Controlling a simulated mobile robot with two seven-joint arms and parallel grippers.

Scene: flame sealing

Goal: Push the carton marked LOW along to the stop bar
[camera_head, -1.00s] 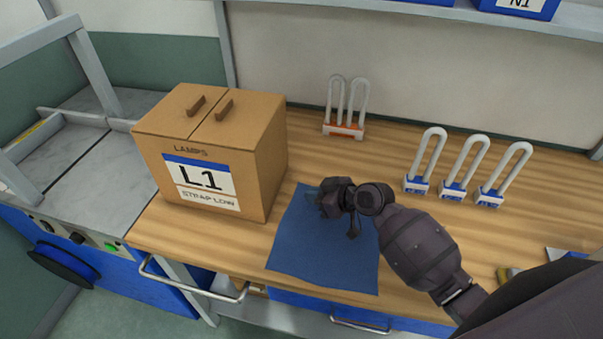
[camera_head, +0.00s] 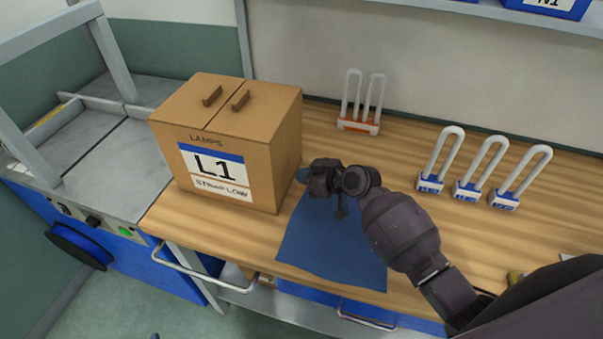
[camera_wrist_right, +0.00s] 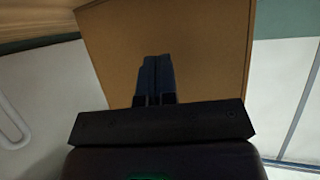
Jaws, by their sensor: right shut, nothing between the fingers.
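The brown carton (camera_head: 230,145) stands upright on the wooden bench, left of the middle. Its label reads L1 and STRAP LOW, with LAMPS printed above. My right gripper (camera_head: 305,177) is shut and empty, low beside the carton's right face. In the right wrist view its closed blue fingertips (camera_wrist_right: 157,68) point at the carton's plain brown side (camera_wrist_right: 205,50); whether they touch it I cannot tell. A grey metal bed (camera_head: 105,150) with low raised rails lies left of the bench. Which rail is the stop bar is unclear. My left gripper is out of view.
A blue cloth (camera_head: 330,250) lies under my right gripper. An orange-based lamp holder (camera_head: 358,126) stands behind, and several blue-based U-shaped lamps stand to the right, one of them here (camera_head: 430,182). A grey upright post (camera_head: 112,55) rises by the bed.

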